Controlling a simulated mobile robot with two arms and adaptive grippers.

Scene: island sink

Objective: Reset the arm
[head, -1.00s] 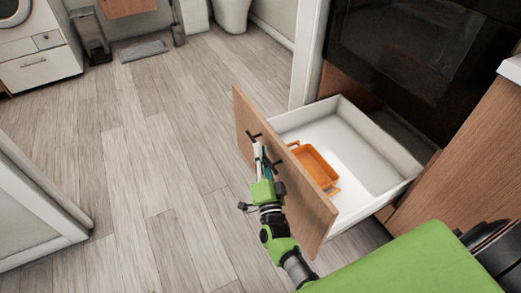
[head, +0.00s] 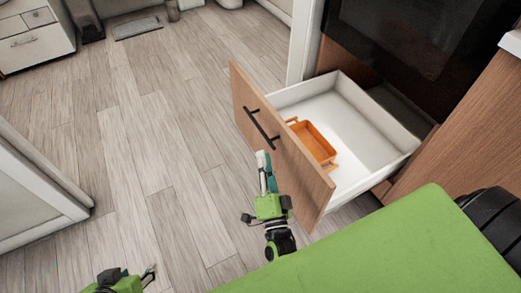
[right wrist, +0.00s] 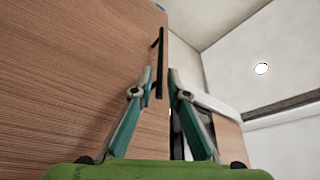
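The white drawer (head: 370,150) is pulled out and holds an orange tray (head: 318,146). A dark oven front (head: 405,50) is above it. Wooden floor (head: 140,150) is free to the left. A white door frame (head: 35,175) stands at the left edge.

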